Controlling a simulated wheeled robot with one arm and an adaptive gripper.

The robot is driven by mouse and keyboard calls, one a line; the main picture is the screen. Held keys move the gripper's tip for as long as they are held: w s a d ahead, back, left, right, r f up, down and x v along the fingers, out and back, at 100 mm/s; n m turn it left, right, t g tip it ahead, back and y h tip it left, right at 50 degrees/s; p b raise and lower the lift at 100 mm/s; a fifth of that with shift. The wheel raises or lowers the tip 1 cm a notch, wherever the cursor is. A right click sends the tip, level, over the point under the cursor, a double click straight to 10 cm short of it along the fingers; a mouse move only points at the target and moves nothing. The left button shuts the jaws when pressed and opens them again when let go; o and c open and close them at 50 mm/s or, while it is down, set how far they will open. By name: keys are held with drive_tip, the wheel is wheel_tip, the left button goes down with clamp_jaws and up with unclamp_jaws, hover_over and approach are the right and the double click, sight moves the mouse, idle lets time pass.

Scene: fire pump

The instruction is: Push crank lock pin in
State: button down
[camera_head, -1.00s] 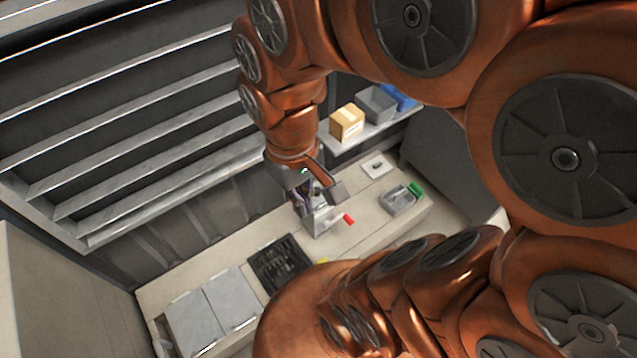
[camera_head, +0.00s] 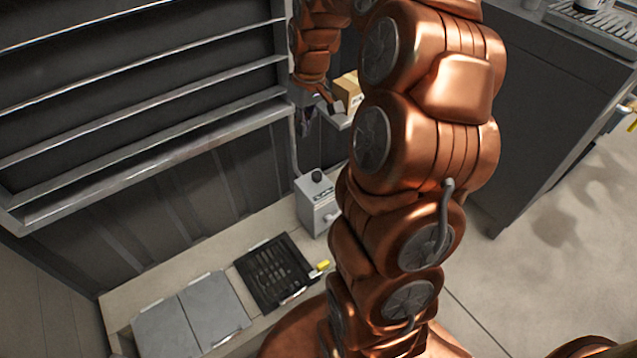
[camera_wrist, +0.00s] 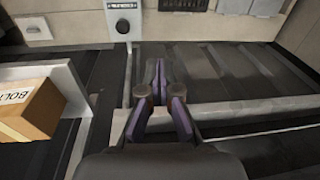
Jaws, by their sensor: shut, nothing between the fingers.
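A grey box (camera_head: 322,212) stands on the bench in the head view, with a round black knob (camera_head: 317,176) on top and a label below it. The box also shows at the top of the wrist view (camera_wrist: 124,38), with the knob (camera_wrist: 122,26) facing me. I cannot make out which part is the crank lock pin. My gripper (camera_head: 304,127) is up near the shelf edge, apart from the box and above it in the picture. In the wrist view my gripper (camera_wrist: 158,72) has its purple-sided fingers together and holds nothing. My arm hides the right side of the box.
A cardboard box (camera_wrist: 32,112) sits on a shelf close at left in the wrist view. A black slotted tray (camera_head: 272,272), a yellow-ended handle (camera_head: 322,265) and grey panels (camera_head: 190,318) are on the bench. Slatted metal shelving (camera_head: 140,100) lines the wall.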

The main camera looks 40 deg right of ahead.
drive_tip(key=b, duration=0.4)
approach(319, 175)
drive_tip(key=shift+m, duration=0.4)
drive_tip(key=f+b, duration=0.1)
drive_tip(key=f, duration=0.1)
drive_tip(key=f+b, duration=0.2)
drive_tip(key=a+f+b, duration=0.1)
drive_tip(key=f, duration=0.2)
drive_tip(key=shift+w+b, duration=0.3)
drive_tip(key=shift+f+p, duration=0.45)
drive_tip(key=shift+f, duration=1.3)
